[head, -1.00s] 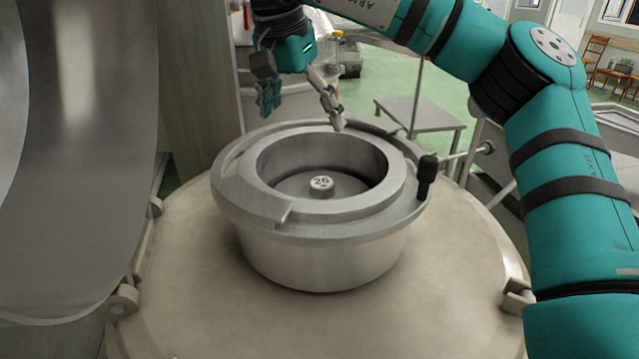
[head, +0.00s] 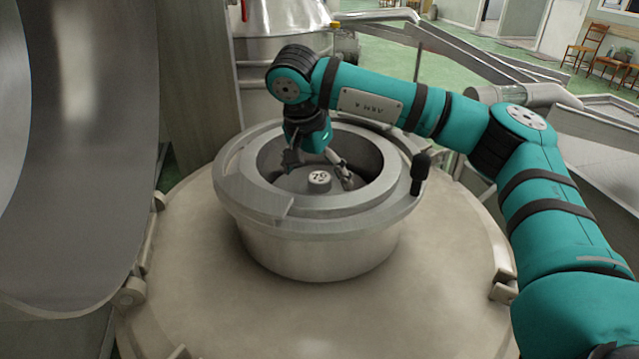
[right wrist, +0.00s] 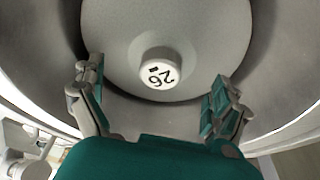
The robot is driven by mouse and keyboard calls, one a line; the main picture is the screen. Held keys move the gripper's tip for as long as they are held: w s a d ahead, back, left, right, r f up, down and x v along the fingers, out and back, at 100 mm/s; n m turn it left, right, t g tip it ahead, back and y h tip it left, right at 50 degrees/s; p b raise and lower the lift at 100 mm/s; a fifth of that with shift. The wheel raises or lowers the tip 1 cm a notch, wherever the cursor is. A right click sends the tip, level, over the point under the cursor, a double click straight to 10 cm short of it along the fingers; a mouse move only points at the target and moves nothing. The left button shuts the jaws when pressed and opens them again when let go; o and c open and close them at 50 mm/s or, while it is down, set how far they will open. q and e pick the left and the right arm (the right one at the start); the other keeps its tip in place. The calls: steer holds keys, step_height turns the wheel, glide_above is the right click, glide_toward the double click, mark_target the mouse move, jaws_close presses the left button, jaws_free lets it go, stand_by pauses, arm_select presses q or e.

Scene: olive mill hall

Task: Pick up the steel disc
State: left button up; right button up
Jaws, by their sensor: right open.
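The steel disc (head: 297,184) lies flat at the bottom of a round metal bowl (head: 325,252). A short round knob (head: 319,178) with the number 26 stands up from its middle. In the right wrist view the disc (right wrist: 205,38) fills the upper middle, with its white-topped knob (right wrist: 160,72) near the centre. My right gripper (head: 319,172) reaches down into the bowl, open and empty. In the right wrist view its fingers (right wrist: 158,84) are on either side of the knob, with gaps on both sides. My left gripper is not in view.
The bowl's thick rim (head: 245,190) surrounds my right gripper. A black handle (head: 420,172) stands up at the rim's right. The bowl sits on a wide pale round lid (head: 210,305). A large curved metal panel (head: 75,150) stands at the left.

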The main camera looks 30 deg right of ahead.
steer(key=shift+x, duration=1.05)
steer(key=shift+r, duration=0.1)
steer(key=c, duration=1.2)
steer(key=shift+s, duration=0.35)
jaws_close()
